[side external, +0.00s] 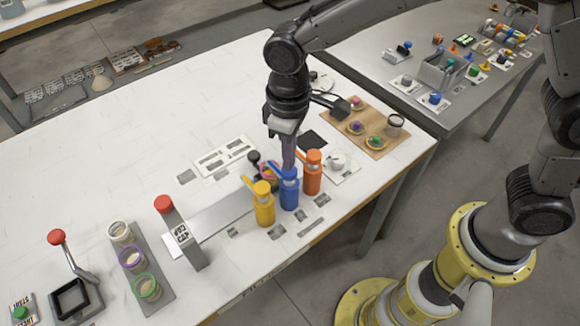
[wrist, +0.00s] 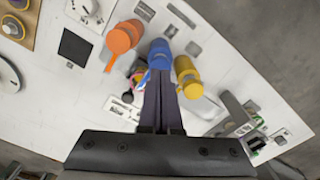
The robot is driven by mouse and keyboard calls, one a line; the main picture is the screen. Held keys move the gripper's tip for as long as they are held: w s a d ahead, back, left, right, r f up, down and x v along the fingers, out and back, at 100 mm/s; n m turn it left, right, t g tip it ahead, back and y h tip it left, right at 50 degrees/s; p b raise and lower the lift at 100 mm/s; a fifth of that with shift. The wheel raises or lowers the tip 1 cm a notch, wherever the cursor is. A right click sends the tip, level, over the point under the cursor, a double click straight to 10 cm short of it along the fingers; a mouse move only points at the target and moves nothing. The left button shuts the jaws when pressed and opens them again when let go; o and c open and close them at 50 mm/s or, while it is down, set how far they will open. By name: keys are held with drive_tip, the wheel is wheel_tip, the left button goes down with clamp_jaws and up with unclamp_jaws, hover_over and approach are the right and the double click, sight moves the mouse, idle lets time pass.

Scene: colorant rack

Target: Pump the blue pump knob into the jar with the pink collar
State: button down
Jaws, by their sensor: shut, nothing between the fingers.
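The blue pump bottle (side external: 289,195) stands between a yellow bottle and an orange bottle, its blue spout pointing up and left. It also shows in the wrist view (wrist: 160,55). My gripper (side external: 288,168) points down at the top of the blue bottle, fingers closed and empty. In the wrist view, the fingertips (wrist: 160,78) overlap the bottle's near side; I cannot tell whether they touch the knob. A jar with a pinkish collar (side external: 267,169) is just behind the blue bottle, below the spouts, and mostly hidden. A small patch of pink (wrist: 138,73) shows beside the fingers in the wrist view.
The yellow bottle (side external: 264,208) and orange bottle (side external: 312,178) stand close on either side. A grey strip (side external: 160,298) holds jars with pale, purple and green collars. A red-knobbed post (side external: 164,204) stands left of the bottles. A wooden board (side external: 350,134) lies behind right.

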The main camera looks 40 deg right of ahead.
drive_tip(key=shift+f, duration=0.15)
drive_tip(key=shift+f, duration=1.25)
drive_tip(key=shift+r, duration=1.4)
drive_tip(key=shift+f, duration=0.1)
drive_tip(key=shift+f, duration=1.35)
drive_tip(key=shift+r, duration=1.45)
